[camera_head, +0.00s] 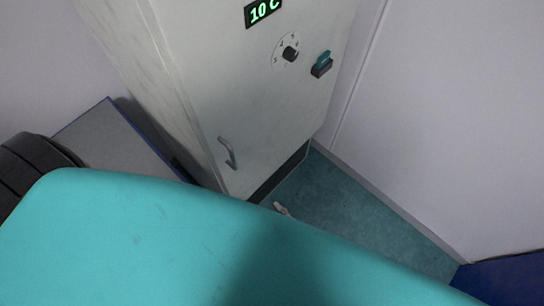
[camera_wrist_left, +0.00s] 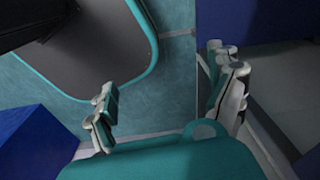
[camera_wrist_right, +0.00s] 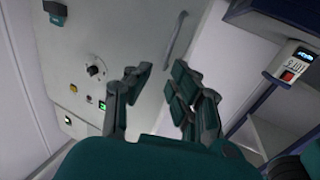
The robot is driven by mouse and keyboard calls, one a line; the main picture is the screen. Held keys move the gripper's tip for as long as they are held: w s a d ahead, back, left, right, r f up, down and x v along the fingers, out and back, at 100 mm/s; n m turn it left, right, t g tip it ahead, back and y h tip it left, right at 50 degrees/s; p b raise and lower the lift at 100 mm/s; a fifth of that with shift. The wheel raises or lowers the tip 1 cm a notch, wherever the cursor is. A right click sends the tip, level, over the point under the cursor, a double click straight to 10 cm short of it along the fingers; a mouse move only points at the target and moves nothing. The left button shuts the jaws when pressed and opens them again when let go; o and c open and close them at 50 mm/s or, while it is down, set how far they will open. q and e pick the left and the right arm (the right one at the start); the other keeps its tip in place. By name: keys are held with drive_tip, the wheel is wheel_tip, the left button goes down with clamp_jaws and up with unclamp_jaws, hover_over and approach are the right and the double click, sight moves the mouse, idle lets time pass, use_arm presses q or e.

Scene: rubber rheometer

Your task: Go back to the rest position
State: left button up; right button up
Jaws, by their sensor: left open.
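My left gripper (camera_wrist_left: 165,98) is open and empty in the left wrist view, its fingers wide apart over the floor. It does not show clearly in the head view. My right gripper (camera_wrist_right: 160,76) is open and empty in the right wrist view, with a gap between its fingers. The tall pale cabinet (camera_wrist_right: 100,35) stands beyond those fingers, its door handle (camera_wrist_right: 175,40) above the gap. In the head view only a small pale tip of my right gripper (camera_head: 282,209) shows past a teal surface in front.
The cabinet (camera_head: 235,85) has a green 10 C display (camera_head: 262,11), a dial (camera_head: 290,54) and a teal switch (camera_head: 322,62). A grey-topped bench (camera_head: 115,140) stands left of it. A small instrument (camera_wrist_right: 291,64) sits on blue shelving. Teal floor (camera_head: 340,205) is clear beside the cabinet.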

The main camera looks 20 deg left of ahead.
drive_tip(key=d+f+m+g+h+b, duration=0.1)
drive_tip(key=d+f+h, duration=0.3)
drive_tip(key=f, duration=0.5)
drive_tip(key=d+f+m+g+h+b, duration=0.1)
drive_tip(key=d+f+m+h+b, duration=0.1)
drive_tip(key=d+f, duration=0.6)
drive_tip(key=d+f+m+g+h+b, duration=0.1)
drive_tip(key=d+f+h, duration=0.15)
drive_tip(key=f, duration=0.85)
use_arm(q)
wheel_tip(320, 180, down, 7)
drive_tip(key=b, duration=0.3)
drive_tip(key=shift+f, duration=0.2)
drive_tip(key=shift+c, duration=0.3)
use_arm(e)
drive_tip(key=s+d+f+m+g+h, duration=0.4)
drive_tip(key=s+d+f+g, duration=0.3)
drive_tip(key=s+d+f, duration=0.9)
wheel_tip(320, 180, down, 4)
drive_tip(key=shift+s+d+r+h, duration=0.15)
drive_tip(key=shift+s+d+h, duration=0.2)
drive_tip(key=shift+d+h, duration=0.5)
